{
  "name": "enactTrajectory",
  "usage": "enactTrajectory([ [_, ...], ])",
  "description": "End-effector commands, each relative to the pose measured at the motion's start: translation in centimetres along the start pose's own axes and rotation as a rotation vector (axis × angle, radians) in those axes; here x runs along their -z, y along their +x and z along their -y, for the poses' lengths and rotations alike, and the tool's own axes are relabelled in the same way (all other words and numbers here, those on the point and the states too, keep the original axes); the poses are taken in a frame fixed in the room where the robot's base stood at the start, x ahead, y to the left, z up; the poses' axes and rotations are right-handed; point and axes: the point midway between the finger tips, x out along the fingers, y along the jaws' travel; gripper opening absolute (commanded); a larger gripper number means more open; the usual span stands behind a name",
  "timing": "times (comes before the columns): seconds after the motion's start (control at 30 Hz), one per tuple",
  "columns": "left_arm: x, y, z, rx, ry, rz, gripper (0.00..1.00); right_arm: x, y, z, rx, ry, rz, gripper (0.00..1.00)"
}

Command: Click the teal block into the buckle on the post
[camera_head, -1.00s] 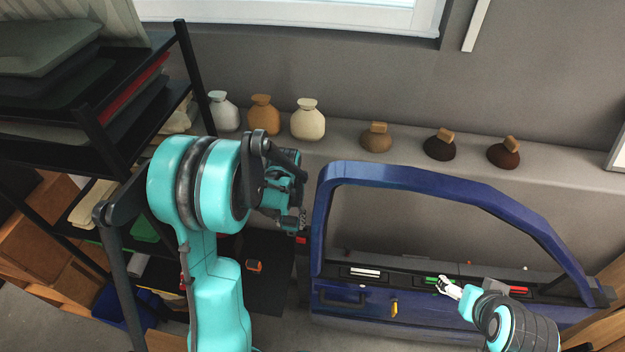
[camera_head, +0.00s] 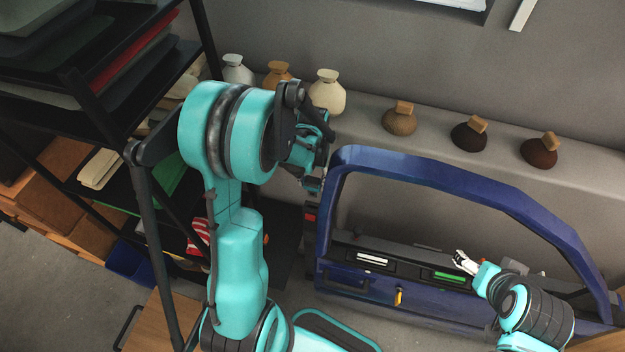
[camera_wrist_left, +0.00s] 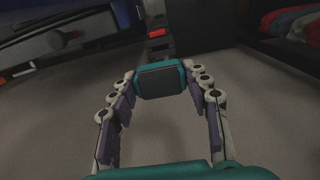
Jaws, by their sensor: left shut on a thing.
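The teal block (camera_wrist_left: 160,80), with a dark grey face, sits between the fingertips of my left gripper (camera_wrist_left: 159,86) in the left wrist view. That gripper is shut on it. In the head view my left gripper (camera_head: 312,182) is just left of the door frame's upper left corner; the block cannot be made out there. A dark post with a red part, likely the buckle (camera_wrist_left: 157,33), stands beyond the block in the wrist view, apart from it. A red and black part (camera_head: 311,214) also shows by the door's left edge. My right gripper (camera_head: 465,263) is at the door sill; its finger state is unclear.
The blue car door (camera_head: 400,168) stands in front of a grey ledge (camera_head: 365,115) with several vases and round objects. A black shelf rack (camera_head: 150,110) stands close on the left. Bare floor shows below the block in the wrist view.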

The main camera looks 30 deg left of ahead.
Motion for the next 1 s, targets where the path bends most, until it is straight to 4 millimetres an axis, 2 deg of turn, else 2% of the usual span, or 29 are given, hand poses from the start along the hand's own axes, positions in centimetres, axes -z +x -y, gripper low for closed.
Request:
enactTrajectory([
  [0.3,0.1,3.5,0.0,0.0,0.0,0.0,0.18,-1.9,2.6,0.0,0.0,0.0,0.0,0.77],
  [0.5,0.1,5.0,0.0,0.0,0.0,0.0,0.18,-2.6,3.6,0.0,0.0,0.0,0.0,0.77],
  [1.0,0.1,5.1,0.0,0.0,0.0,0.0,0.18,-2.7,3.7,0.0,0.0,0.0,0.0,0.77],
])
